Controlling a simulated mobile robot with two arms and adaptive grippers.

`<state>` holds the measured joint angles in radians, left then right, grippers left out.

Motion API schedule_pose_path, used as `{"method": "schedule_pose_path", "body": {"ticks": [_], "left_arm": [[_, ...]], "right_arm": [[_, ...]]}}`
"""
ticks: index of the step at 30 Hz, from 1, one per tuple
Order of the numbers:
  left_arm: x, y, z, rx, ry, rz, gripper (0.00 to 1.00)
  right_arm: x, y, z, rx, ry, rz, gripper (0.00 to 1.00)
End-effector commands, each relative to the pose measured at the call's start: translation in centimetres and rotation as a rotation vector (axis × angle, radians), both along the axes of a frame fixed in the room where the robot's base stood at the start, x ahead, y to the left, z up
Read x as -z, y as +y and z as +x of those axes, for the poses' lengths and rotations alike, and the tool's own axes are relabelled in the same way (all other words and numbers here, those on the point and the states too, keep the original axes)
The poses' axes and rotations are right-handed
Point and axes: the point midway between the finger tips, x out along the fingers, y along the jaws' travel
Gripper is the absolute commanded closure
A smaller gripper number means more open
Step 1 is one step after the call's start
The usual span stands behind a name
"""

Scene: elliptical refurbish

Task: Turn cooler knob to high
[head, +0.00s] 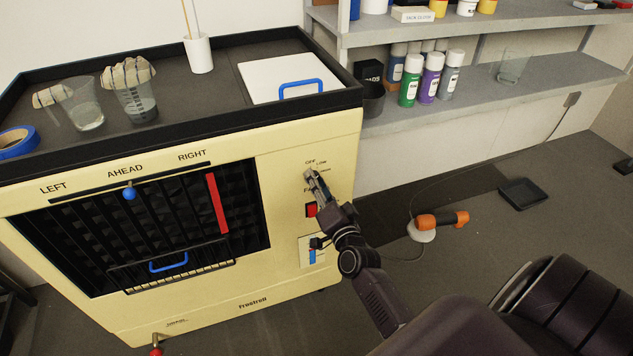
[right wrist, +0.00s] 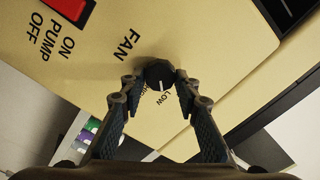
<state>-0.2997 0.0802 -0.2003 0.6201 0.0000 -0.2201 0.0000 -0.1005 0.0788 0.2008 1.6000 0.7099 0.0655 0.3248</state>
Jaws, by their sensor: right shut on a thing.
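The cream cooler (head: 285,150) stands against the wall, with its control panel at the right of its front. The dark round cooler knob (right wrist: 159,73) shows in the right wrist view, with the words FAN and LOW beside it. Its white mark points toward the side where LOW is printed; the exact setting is hard to read. In the head view, my gripper mostly hides the knob. My right gripper (head: 313,180) is at the panel, its fingers closed on the knob; it also shows in the right wrist view (right wrist: 158,84). My left gripper is not in view.
Below the knob is a red switch (head: 311,210); it also shows in the right wrist view (right wrist: 68,8). The cooler top holds glasses, blue tape (head: 17,142) and a white lid (head: 275,75). Shelves with bottles (head: 431,78) stand right. An orange-handled tool (head: 440,219) lies on the floor.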

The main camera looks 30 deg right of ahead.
Motion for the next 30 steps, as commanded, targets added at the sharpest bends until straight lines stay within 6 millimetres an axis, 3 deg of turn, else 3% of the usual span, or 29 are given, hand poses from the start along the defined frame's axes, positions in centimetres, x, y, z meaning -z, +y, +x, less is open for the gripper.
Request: {"method": "schedule_pose_path", "body": {"ticks": [18,30], "left_arm": [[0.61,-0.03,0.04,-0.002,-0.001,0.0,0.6],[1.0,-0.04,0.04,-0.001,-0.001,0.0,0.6]], "right_arm": [[0.33,-0.1,-0.04,0.001,-0.132,0.552,0.95],[0.38,-0.07,-0.04,0.001,-0.185,0.772,0.95]]}}
